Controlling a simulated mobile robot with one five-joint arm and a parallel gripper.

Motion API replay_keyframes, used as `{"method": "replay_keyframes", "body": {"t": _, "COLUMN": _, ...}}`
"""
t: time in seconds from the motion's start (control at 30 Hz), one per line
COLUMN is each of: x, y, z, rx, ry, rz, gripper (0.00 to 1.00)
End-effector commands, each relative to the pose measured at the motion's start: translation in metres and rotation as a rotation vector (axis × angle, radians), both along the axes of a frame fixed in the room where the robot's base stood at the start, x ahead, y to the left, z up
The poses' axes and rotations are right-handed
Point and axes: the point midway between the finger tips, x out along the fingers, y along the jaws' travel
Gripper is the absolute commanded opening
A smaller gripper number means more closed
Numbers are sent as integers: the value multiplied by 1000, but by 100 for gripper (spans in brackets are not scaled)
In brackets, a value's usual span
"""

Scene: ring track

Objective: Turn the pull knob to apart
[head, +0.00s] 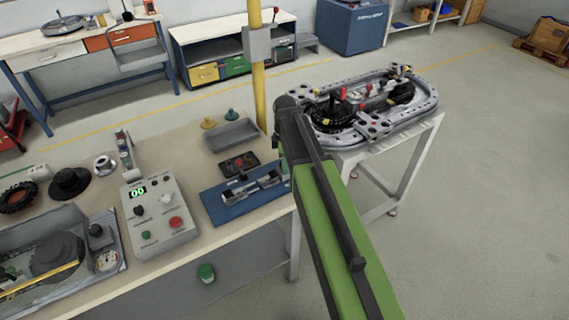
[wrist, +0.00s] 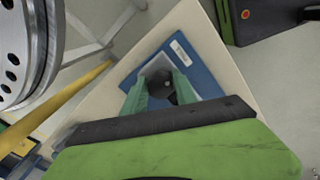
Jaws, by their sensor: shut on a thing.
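The pull knob (wrist: 162,86) shows in the wrist view as a small dark round part between my fingers, in front of a grey block on a blue base plate (wrist: 201,78). My gripper (wrist: 166,93) has its two green fingers on either side of the knob and is shut on it. In the head view the blue base plate (head: 229,212) lies at the table's right end and carries grey metal parts. There my arm hides my fingertips and the knob. I cannot read the knob's position.
A control box (head: 160,222) with a green display stands left of the plate. A dark tray with a red knob (head: 239,163) lies behind it. A yellow post (head: 257,80) rises near the arm. The ring track (head: 420,113) stands on a separate stand at the right.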

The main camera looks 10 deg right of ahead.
Motion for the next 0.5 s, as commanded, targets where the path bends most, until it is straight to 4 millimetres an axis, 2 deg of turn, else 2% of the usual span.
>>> {"method": "replay_keyframes", "body": {"t": 0.13, "x": -2, "y": 3, "z": 0, "rx": 7, "ry": 5, "rz": 2, "gripper": 0}}
{"method": "replay_keyframes", "body": {"t": 0.17, "x": -2, "y": 3, "z": 0, "rx": 7, "ry": 5, "rz": 2, "gripper": 35}}
{"method": "replay_keyframes", "body": {"t": 0.3, "x": -2, "y": 3, "z": 0, "rx": 5, "ry": 4, "rz": 1, "gripper": 54}}
{"method": "replay_keyframes", "body": {"t": 0.5, "x": -1, "y": 2, "z": 0, "rx": 2, "ry": 3, "rz": 0, "gripper": 56}}
